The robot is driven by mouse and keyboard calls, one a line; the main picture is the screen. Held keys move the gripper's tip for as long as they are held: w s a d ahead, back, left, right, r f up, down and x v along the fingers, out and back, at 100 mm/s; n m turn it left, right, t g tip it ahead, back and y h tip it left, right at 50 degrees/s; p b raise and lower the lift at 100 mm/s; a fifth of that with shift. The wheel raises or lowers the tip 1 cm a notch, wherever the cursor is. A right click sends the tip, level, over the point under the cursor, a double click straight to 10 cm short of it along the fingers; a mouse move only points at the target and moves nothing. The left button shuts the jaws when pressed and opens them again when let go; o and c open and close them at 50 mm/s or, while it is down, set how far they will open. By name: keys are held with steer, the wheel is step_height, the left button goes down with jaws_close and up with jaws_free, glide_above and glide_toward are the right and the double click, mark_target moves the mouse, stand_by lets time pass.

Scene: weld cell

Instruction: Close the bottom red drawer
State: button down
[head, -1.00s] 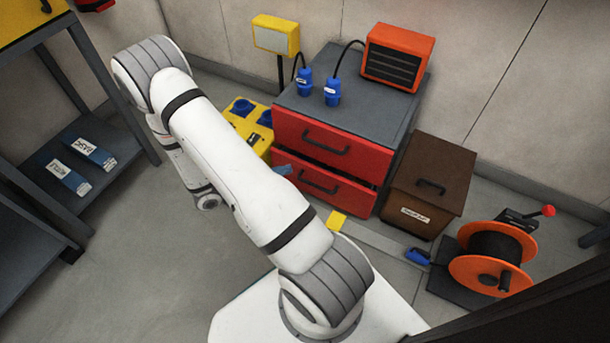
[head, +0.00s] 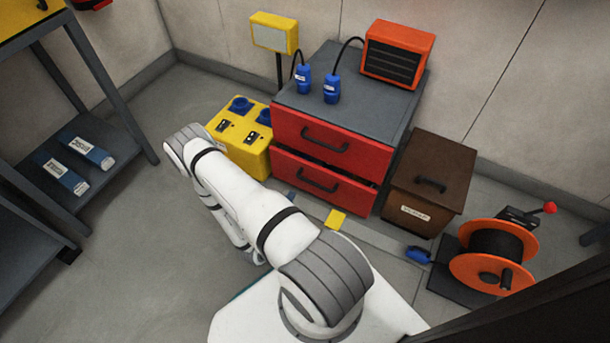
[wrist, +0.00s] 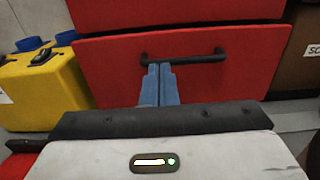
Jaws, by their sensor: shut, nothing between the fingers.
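The bottom red drawer (head: 318,187) is in the grey-topped cabinet (head: 345,95), under the top red drawer (head: 330,142). Its front stands a little out, with a narrow dark gap above it. Its black bar handle (head: 319,182) runs across the upper part of the front. My gripper's blue fingers (wrist: 160,72) are shut and empty in the wrist view. They point at the bottom drawer front (wrist: 110,78), with their tips by the left end of its handle (wrist: 195,58). I cannot tell whether they touch. In the head view my arm hides most of the gripper.
A yellow box (head: 240,145) stands left of the cabinet. A brown bin (head: 430,180) and an orange cable reel (head: 495,258) stand to the right. A yellow piece (head: 335,219) lies on the floor in front. Open floor lies left of my arm.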

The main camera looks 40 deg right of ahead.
mark_target(309, 167)
steer(key=b+x, duration=0.4)
steer(key=x, duration=0.7)
steer(key=shift+d, duration=0.1)
steer(key=shift+r, duration=0.1)
steer(key=shift+w, duration=0.15)
